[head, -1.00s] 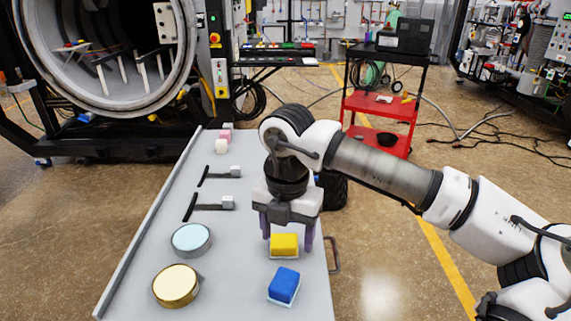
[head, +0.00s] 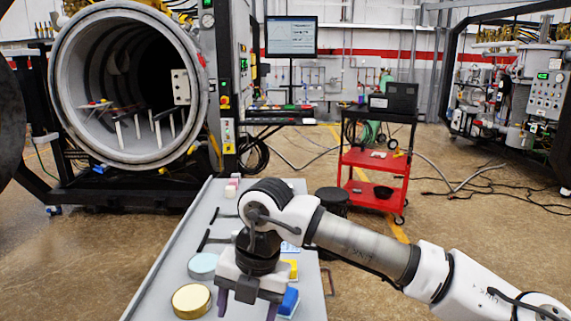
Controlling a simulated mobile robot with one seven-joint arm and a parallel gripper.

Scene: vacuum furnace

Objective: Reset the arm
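My arm reaches in from the lower right over the grey table (head: 165,295). My gripper (head: 247,308) points down over the table, with its two dark purple fingers spread apart and only grey tabletop showing between them. The blue block (head: 289,301) is just right of the fingers, partly hidden by them. The yellow block (head: 291,268) shows behind the gripper, also partly hidden.
A gold round tin (head: 191,300) and a light blue round tin (head: 202,265) stand left of my gripper. Black-handled tools (head: 205,240) lie farther back. The open furnace chamber (head: 130,85) is at back left; a red cart (head: 375,170) stands behind my arm.

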